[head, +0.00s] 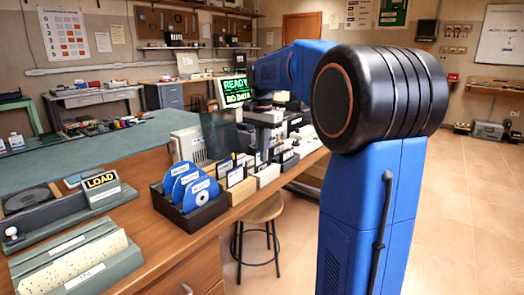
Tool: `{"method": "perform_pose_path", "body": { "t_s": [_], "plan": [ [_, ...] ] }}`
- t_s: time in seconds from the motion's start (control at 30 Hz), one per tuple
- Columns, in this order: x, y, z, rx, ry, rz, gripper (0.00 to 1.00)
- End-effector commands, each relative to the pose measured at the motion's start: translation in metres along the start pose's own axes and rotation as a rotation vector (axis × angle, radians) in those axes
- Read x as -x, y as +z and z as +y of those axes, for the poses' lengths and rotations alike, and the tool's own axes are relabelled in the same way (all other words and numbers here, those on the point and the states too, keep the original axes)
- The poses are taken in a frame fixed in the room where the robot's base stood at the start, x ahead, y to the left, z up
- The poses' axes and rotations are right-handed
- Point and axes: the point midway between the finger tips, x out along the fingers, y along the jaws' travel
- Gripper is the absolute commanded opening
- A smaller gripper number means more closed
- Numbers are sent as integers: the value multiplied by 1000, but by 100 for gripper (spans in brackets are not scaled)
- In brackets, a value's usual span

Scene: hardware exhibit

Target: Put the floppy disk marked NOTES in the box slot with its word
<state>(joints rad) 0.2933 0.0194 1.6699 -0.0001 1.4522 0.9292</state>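My gripper (261,152) points down over the row of boxes on the wooden bench. It is small and partly merged with the things behind it, so I cannot tell whether it is open or holds anything. Below and around it stand a light wooden box (238,192) and a whitish box (267,178), with dark upright cards or disks that have pale labels (235,176). The words on them are too small to read, so I cannot pick out the NOTES disk or its slot.
A black box (197,222) of blue discs (201,193) stands left of the gripper. A LOAD sign (100,182) and grey-green holders (75,262) are at the left. A monitor (236,92) reads READY, NO DATA. A stool (265,210) stands by the bench. The floor at right is clear.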

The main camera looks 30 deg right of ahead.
Motion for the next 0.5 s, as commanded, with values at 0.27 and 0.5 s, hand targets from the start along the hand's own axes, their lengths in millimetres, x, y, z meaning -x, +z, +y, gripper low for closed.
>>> {"method": "perform_pose_path", "body": {
  "t_s": [0.27, 0.5],
  "plan": [
    [-11, 0, 0, 0, 1, -1, 0],
    [-18, 0, 0, 0, 0, 0, 0]
  ]
}}
